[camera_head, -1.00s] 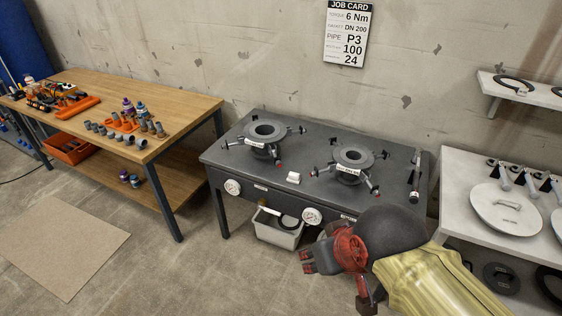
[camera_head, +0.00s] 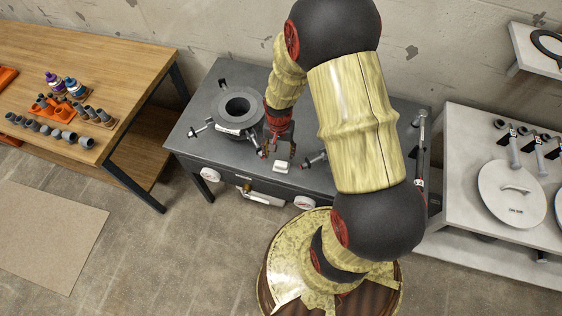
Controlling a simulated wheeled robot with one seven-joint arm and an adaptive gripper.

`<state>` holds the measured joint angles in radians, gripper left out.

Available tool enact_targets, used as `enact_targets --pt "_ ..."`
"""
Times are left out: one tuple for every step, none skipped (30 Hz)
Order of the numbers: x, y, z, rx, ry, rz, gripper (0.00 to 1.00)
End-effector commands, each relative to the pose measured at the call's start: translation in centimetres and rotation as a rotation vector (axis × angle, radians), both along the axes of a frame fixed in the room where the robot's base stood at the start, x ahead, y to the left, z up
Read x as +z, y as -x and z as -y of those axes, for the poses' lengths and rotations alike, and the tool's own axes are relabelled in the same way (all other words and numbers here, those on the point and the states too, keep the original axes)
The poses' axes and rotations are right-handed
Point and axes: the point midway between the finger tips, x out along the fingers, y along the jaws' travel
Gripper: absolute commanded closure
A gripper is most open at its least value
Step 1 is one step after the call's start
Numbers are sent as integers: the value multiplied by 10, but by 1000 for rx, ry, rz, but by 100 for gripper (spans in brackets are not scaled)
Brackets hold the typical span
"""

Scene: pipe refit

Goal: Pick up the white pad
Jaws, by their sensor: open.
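The white pad (camera_head: 281,167) is a small pale block. It lies flat near the front edge of the dark grey bench (camera_head: 205,103), between the two flange stations. My gripper (camera_head: 279,149) hangs pointing down just behind and above the pad, its fingers apart with nothing seen between them. The pad shows clear of the fingers, though the exact height gap cannot be told.
The left flange (camera_head: 238,107) with its clamp arms stands close to the left of my gripper. My arm hides most of the right flange station. A wooden table (camera_head: 120,66) with fittings is left; a white shelf (camera_head: 465,150) with a round lid (camera_head: 512,194) is right.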

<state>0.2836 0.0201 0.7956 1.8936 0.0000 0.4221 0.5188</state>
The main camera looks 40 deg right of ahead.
Motion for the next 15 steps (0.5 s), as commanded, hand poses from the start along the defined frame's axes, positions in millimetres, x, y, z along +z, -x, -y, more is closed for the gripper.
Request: enact_targets --pt "-5 2 1 -10 -2 -7 44" --pt "-8 3 2 -14 -3 -10 44" --pt "-12 3 2 -18 -3 -11 44" --pt "-15 4 2 -20 -3 -11 44" --pt "-18 4 2 -21 -4 -12 44" --pt "-22 4 2 -21 -3 -13 44" --pt "-26 4 2 -21 -4 -13 44" --pt "-30 4 2 -21 -4 -13 44" --pt "-34 4 2 -21 -3 -13 44" --pt "-36 4 2 -20 -3 -11 44" --pt "-38 3 2 -20 -3 -11 44" --pt "-40 3 3 -20 -3 -11 44" --pt "-41 4 3 -20 -3 -11 44" --pt "-44 4 3 -20 -3 -11 44" --pt "-48 4 3 -20 -4 -12 44"
